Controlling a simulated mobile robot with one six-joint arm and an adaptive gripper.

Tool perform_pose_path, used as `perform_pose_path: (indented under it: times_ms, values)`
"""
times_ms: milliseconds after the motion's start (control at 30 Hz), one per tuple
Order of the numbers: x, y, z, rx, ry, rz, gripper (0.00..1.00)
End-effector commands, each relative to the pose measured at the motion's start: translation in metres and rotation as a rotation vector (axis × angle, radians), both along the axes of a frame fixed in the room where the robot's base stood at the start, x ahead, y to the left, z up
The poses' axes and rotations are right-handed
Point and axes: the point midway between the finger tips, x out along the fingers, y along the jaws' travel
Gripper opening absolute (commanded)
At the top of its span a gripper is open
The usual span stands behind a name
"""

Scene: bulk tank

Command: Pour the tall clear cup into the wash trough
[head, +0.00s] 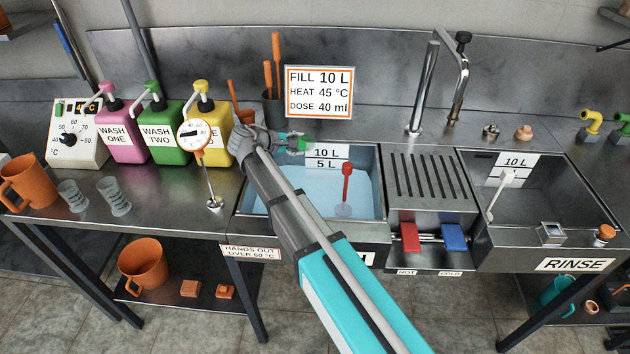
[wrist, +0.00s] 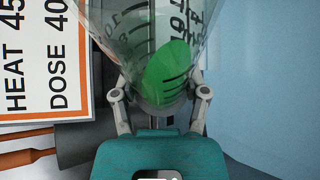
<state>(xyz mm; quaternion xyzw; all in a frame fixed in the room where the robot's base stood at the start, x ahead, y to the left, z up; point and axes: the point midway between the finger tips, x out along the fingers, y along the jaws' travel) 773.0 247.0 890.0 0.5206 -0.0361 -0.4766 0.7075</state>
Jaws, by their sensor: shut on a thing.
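My gripper (head: 290,141) is shut on a clear cup (wrist: 140,45) with dark measuring marks and bright green liquid (wrist: 167,72) inside. The wrist view shows the cup between both fingers, with the green lying slanted in it. In the head view the cup (head: 306,145) is small, appears tipped on its side, and is partly hidden by my gripper. It is over the back left of the wash trough (head: 373,172), near the 10 L mark. The trough holds pale blue water (head: 285,190). I see no stream of liquid falling.
A FILL/HEAT/DOSE sign (head: 319,92) stands close behind my gripper. A yellow pump bottle (head: 215,125) and a dial thermometer (head: 194,136) stand to its left. A red-handled tool (head: 347,180) is in the trough. Two clear cups (head: 115,196) stand on the left counter.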

Motion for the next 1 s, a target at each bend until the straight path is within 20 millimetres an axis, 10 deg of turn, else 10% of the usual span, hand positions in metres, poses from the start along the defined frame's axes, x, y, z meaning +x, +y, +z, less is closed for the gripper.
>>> perform_pose_path:
  times_ms: [1000]
  values:
    - [0.0027,0.0020,-0.0084,0.064,-0.122,0.001,0.02]
